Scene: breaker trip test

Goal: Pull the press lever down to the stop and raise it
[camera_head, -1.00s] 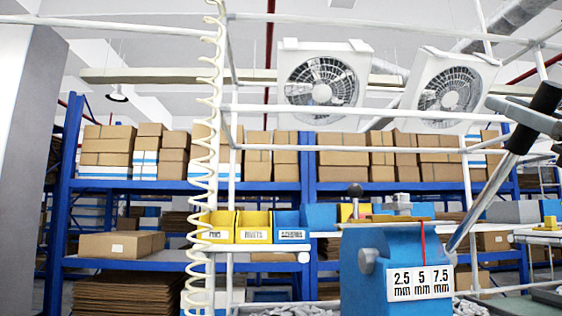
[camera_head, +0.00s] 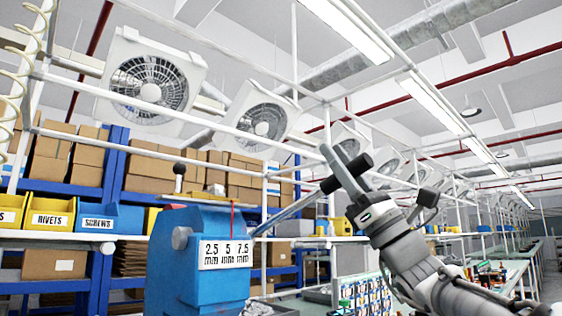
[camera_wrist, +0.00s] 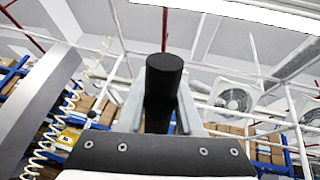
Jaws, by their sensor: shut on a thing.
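The blue press (camera_head: 195,265) stands left of centre in the head view, with a white plate (camera_head: 226,254) marked 2.5, 5 and 7.5 mm and a thin red pointer above it. Its metal press lever (camera_head: 290,212) slopes up to the right from the press's right side to a black handle (camera_head: 331,185). My gripper (camera_head: 346,172) is shut on this handle, which shows on both sides of the finger. In the wrist view the black handle (camera_wrist: 164,80) stands between the two grey fingers of my gripper (camera_wrist: 160,108). The handle's lower part is hidden behind the gripper body.
Yellow and blue bins (camera_head: 98,218) labelled rivets and screws stand left of the press. A bench with small parts (camera_head: 375,292) lies below my arm at the right. White frame bars (camera_head: 295,140) and fans (camera_head: 152,80) are behind and above. A coiled cable hangs at far left.

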